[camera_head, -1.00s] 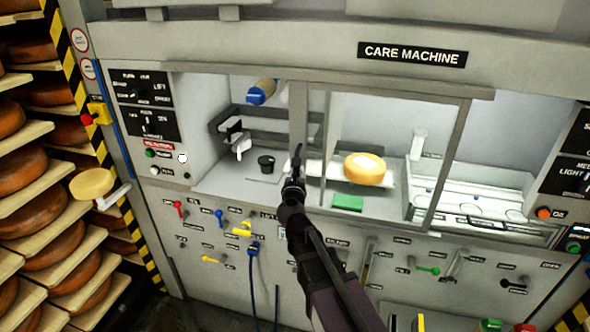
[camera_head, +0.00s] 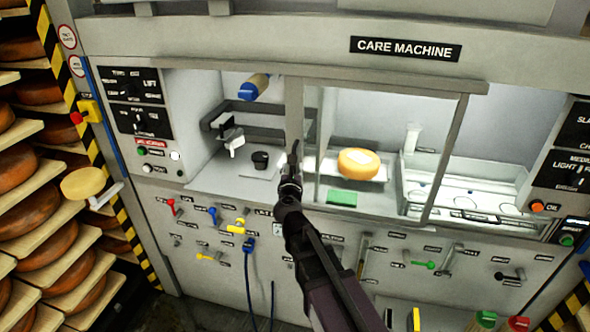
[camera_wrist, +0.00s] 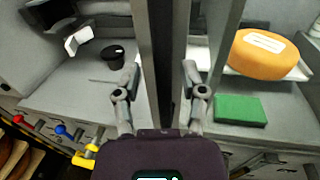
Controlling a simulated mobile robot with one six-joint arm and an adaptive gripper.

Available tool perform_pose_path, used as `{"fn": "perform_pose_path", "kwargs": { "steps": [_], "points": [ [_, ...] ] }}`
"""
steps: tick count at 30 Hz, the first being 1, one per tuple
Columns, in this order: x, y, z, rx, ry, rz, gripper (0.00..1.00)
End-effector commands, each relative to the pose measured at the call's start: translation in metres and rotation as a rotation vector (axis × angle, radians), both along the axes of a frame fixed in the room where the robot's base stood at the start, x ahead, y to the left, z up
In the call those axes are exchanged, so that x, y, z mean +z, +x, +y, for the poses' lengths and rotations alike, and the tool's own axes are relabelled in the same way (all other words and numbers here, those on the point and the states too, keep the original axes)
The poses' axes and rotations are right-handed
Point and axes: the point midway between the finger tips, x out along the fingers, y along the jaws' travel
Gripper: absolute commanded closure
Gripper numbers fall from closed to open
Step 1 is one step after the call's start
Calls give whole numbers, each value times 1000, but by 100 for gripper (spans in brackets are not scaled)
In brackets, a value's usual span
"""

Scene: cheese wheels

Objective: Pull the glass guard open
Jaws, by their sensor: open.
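The glass guard (camera_head: 447,155) is a clear panel in a grey metal frame across the front of the care machine. It covers the middle of the opening; the left bay and the right end are uncovered. Its left upright (camera_head: 294,110) stands directly ahead of my gripper (camera_head: 291,165). In the wrist view, my gripper (camera_wrist: 160,75) is open, with one finger on each side of a grey upright (camera_wrist: 148,60). I see no clear contact, and cannot tell how deep the upright sits between the fingers.
An orange cheese wheel (camera_head: 359,163) and a green block (camera_head: 342,198) sit behind the glass. Levers and a blue cable (camera_head: 249,270) line the front panel below. Cheese shelves (camera_head: 40,215) stand at left.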

Motion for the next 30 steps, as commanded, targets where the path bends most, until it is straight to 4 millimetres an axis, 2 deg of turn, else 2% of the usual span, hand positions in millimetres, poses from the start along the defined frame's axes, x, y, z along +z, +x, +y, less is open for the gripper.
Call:
{"fn": "perform_pose_path", "kwargs": {
  "steps": [8,21,30],
  "points": [
    [0,-8,-1,0,0,0,46],
    [0,-60,-3,0,0,0,46],
    [0,-77,-2,1,0,0,46]
  ]
}}
